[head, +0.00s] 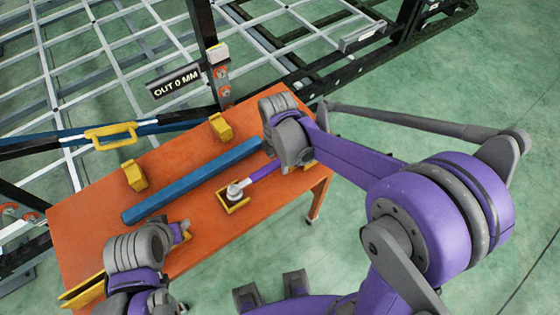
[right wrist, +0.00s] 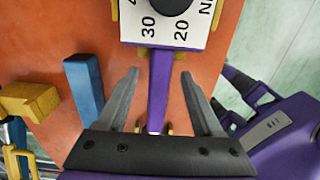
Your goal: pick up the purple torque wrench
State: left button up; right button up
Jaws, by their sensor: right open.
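In the right wrist view the purple handle (right wrist: 159,100) runs between the two open fingers of the right gripper (right wrist: 159,75), with a visible gap on each side. My left gripper (head: 184,230) is low over the table's near left part; its fingers are too small to judge.
A blue bar (head: 195,181) lies across the orange table (head: 82,205), with yellow brackets (head: 134,175) behind it. A white dial plate (right wrist: 190,32) covers the wrench's far end in the wrist view. The trailer frame (head: 105,48) stands behind; green floor is clear at right.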

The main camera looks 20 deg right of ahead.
jog(key=shift+f, duration=1.4)
grip_shut()
